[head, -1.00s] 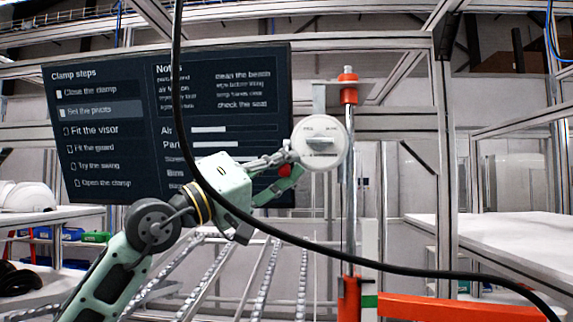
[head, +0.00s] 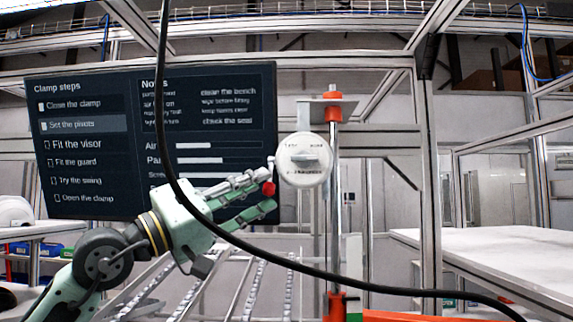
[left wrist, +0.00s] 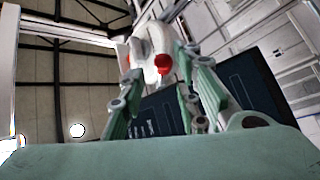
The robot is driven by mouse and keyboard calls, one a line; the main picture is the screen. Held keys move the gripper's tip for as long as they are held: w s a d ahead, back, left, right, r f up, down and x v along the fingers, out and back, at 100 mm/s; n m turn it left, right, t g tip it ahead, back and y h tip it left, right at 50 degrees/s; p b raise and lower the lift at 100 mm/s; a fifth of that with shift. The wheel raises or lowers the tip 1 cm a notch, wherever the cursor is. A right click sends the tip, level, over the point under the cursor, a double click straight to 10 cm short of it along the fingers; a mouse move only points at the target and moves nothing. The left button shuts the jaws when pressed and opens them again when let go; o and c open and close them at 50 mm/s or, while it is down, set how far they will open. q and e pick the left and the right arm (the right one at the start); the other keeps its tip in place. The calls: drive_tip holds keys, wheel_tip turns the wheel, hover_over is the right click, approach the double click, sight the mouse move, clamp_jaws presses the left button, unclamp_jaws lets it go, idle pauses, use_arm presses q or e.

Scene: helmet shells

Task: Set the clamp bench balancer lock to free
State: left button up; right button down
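The balancer lock is a round white dial (head: 304,160) with a raised bar across its face, mounted beside a metal post in the head view. The bar lies near horizontal, slightly tilted; the small lettering around it is too blurred to read. In the left wrist view a white shape (left wrist: 153,48) shows between the finger ends near red pads. My right gripper is out of view.
A black cable (head: 300,266) hangs in front of my left arm and sweeps right. A dark screen (head: 100,190) listing clamp steps stands behind the arm. The post (head: 334,220) has orange collars. A white table (head: 480,255) is at right.

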use_arm(q)
drive_tip(key=v, duration=0.8)
drive_tip(key=shift+s+a, duration=0.1)
drive_tip(key=shift+c, duration=0.5)
